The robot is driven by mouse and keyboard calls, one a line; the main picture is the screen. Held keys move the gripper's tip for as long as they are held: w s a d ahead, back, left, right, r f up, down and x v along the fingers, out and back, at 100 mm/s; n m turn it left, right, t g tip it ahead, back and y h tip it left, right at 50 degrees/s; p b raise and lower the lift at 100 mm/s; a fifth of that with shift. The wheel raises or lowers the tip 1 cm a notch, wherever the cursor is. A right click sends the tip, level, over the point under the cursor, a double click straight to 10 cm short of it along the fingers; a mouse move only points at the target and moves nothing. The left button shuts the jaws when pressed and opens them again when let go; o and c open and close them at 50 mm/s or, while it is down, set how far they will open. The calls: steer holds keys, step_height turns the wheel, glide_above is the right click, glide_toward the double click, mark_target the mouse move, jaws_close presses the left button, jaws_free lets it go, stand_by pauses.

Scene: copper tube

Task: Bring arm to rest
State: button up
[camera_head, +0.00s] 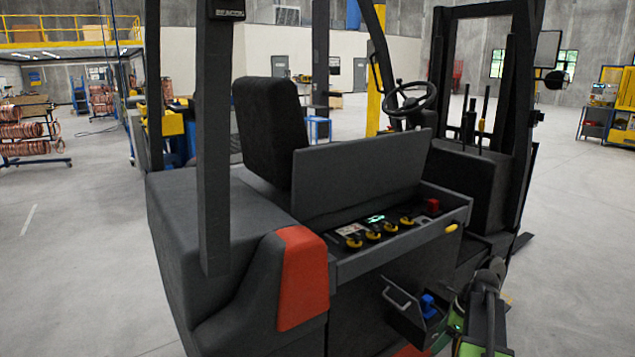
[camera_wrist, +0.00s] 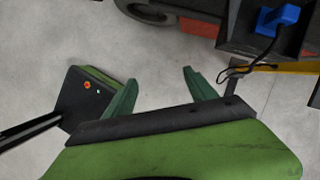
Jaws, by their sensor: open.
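My arm (camera_head: 485,305) is at the lower right of the head view, beside the forklift's open side tray. My gripper (camera_wrist: 160,78) shows in the wrist view with its two green fingers spread apart. Only bare floor shows between the fingers, and nothing is held. The fingertips are hard to make out in the head view. A blue connector (camera_head: 428,306) sits in the open dark tray (camera_head: 405,312) on the forklift's side. The blue connector (camera_wrist: 278,18) also shows at the upper right of the wrist view, apart from the fingers, with a black cable near it.
The dark forklift (camera_head: 225,215) fills the middle of the head view. Its raised cover (camera_head: 360,175) stands behind a panel of yellow knobs (camera_head: 373,231). Copper coils on a rack (camera_head: 25,138) stand far left. Open grey floor (camera_head: 570,230) lies to the right.

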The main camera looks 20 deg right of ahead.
steer(key=w+a+n+g, duration=0.1)
steer(key=w+a+n, duration=0.15)
steer(key=a, duration=0.75)
steer(key=w+a+n, duration=0.2)
steer(key=a+n, duration=0.2)
steer(key=a, duration=0.7)
steer(key=w+a+n+g, duration=0.15)
steer(key=a+n, duration=0.25)
steer(key=a, duration=0.6)
steer(key=s+a+n+h, duration=0.1)
steer(key=s+a+n, duration=0.2)
steer(key=n, duration=0.5)
steer(key=s+a+f+n+h, duration=0.1)
steer(key=s+a+n, duration=0.2)
steer(key=a+n, duration=0.3)
steer(key=n, duration=0.3)
steer(key=shift+a+f+h, duration=0.15)
steer(key=shift+a+h, duration=0.15)
